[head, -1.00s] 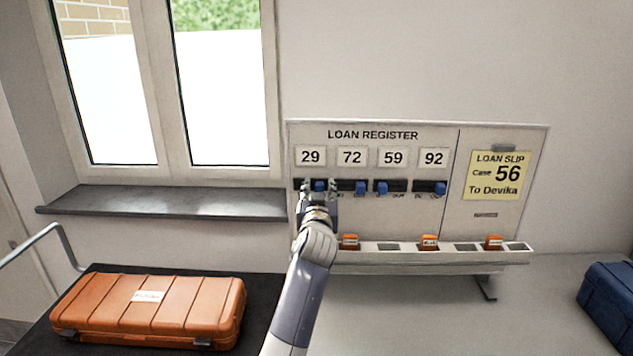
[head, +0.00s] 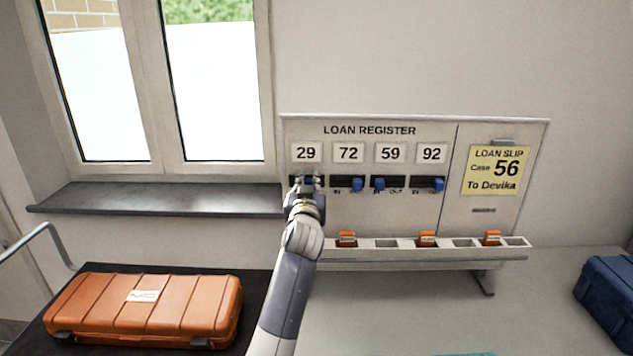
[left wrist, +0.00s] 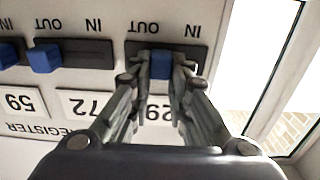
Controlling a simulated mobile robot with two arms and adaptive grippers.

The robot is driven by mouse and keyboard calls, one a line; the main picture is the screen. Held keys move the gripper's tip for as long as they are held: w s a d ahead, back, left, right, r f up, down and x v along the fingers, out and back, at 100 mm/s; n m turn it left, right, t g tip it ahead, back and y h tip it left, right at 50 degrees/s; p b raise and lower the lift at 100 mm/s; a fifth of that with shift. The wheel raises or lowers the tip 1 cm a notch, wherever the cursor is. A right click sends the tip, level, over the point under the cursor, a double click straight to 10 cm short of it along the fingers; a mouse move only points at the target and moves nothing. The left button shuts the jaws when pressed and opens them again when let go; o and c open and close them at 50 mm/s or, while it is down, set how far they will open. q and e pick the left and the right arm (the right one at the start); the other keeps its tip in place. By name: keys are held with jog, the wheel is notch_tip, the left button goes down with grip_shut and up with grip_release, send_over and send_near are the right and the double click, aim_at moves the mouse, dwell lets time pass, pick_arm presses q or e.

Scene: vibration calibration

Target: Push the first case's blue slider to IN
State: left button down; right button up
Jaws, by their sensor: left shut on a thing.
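The loan register board (head: 370,215) stands against the wall, with number cards 29, 72, 59 and 92 above slots with blue sliders. My left gripper (head: 306,184) is at the slot under 29, the first case. In the left wrist view its fingers (left wrist: 162,72) are shut on the first blue slider (left wrist: 160,64), one on each side. This slider sits near the middle of its slot (left wrist: 190,55), between the OUT and IN labels. In the head view the gripper hides it. My right gripper is not in view.
The other blue sliders, under 72 (head: 357,184), 59 (head: 379,184) and 92 (head: 438,184), are close by on the right. A ledge with orange tags (head: 427,238) runs below. An orange case (head: 150,308) lies at left, a blue case (head: 610,295) at right.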

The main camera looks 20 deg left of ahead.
pick_arm(q)
jog(key=a, duration=0.1)
jog(key=s+a, duration=0.1)
jog(key=a, duration=0.1)
jog(key=shift+a+p, duration=0.2)
jog(key=shift+p, duration=0.2)
jog(key=shift+d, duration=0.15)
jog(key=c, duration=1.9)
grip_release()
jog(key=o, duration=0.4)
jog(key=shift+w+a+f, duration=0.1)
jog(key=shift+a, duration=0.15)
send_near(295, 178)
jog(key=shift+s, duration=0.4)
